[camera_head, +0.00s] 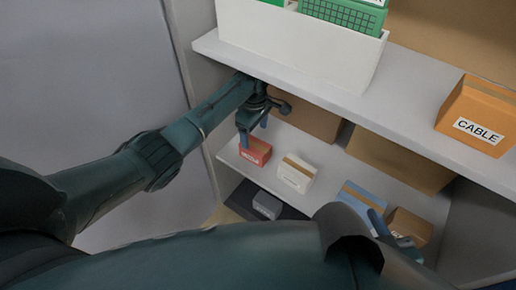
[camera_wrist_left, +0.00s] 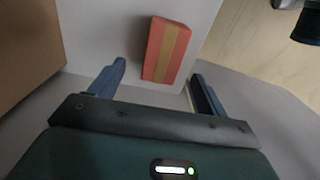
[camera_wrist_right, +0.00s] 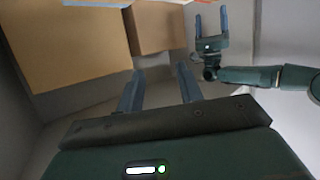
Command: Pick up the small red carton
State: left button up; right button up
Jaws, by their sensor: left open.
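The small red carton (camera_head: 255,152), with a tan strip along its top, sits at the left end of the lower shelf. In the left wrist view the carton (camera_wrist_left: 167,50) lies just beyond the fingertips, roughly in line with the gap between them. My left gripper (camera_head: 254,131) is open and empty, close above the carton; I cannot tell whether a finger touches it. My right gripper (camera_wrist_right: 160,75) is open with nothing between its fingers. In the head view it is partly hidden by my arm, near the blue and brown boxes at the right.
A white carton (camera_head: 296,173) stands just right of the red one. A blue box (camera_head: 357,198), a brown box (camera_head: 410,227) and larger cardboard boxes (camera_head: 400,160) share the shelf. The upper shelf (camera_head: 290,80) overhangs my left wrist. A grey box (camera_head: 267,205) is lower down.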

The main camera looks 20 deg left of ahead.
aim_at(255, 145)
pick_arm(q)
jog(key=f+b, duration=0.1)
jog(key=f, duration=0.1)
jog(key=f+b, duration=0.1)
jog(key=f, duration=0.3)
jog(key=shift+s+d+b, duration=0.15)
jog(key=shift+s+b, duration=0.2)
jog(key=shift+b, duration=0.05)
jog(key=shift+f, duration=0.3)
pick_arm(e)
jog(key=shift+w+a+f+n+t+y, duration=0.1)
jog(key=shift+w+a+n+t+y, duration=0.15)
jog(key=shift+t, duration=0.25)
jog(key=shift+w+a+f+n+t+y, duration=0.15)
jog(key=shift+w+n+t, duration=0.15)
jog(key=shift+t, duration=0.2)
jog(key=shift+d, duration=0.1)
pick_arm(q)
jog(key=c, duration=1.1)
jog(key=shift+r, duration=0.1)
